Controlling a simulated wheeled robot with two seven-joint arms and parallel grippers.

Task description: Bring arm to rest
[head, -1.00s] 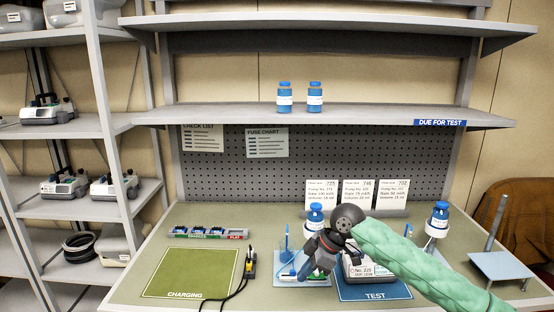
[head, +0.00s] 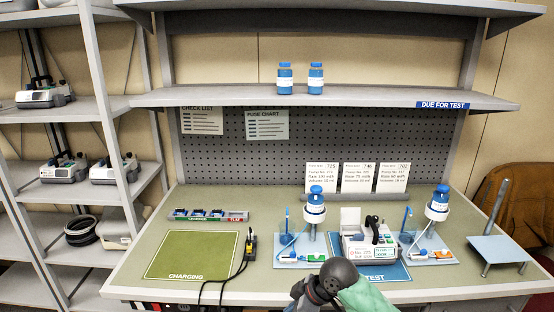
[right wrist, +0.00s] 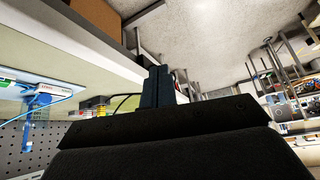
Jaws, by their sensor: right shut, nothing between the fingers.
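My right arm comes in at the bottom of the head view, with a green sleeve and a black wrist joint. My right gripper (head: 306,292) is low at the front edge of the bench, partly cut off by the frame. In the right wrist view its two dark fingers (right wrist: 158,86) are together with nothing between them. The gripper is apart from the pump (head: 368,245), which stands on the blue TEST mat (head: 396,272). My left gripper is not in view.
The bench (head: 200,292) has a green CHARGING mat (head: 192,254), a fuse tray (head: 208,214), a black cable and two stands with blue-capped bottles (head: 316,204) (head: 438,204). A shelf (head: 330,98) hangs above. A rack with pumps (head: 62,170) stands left.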

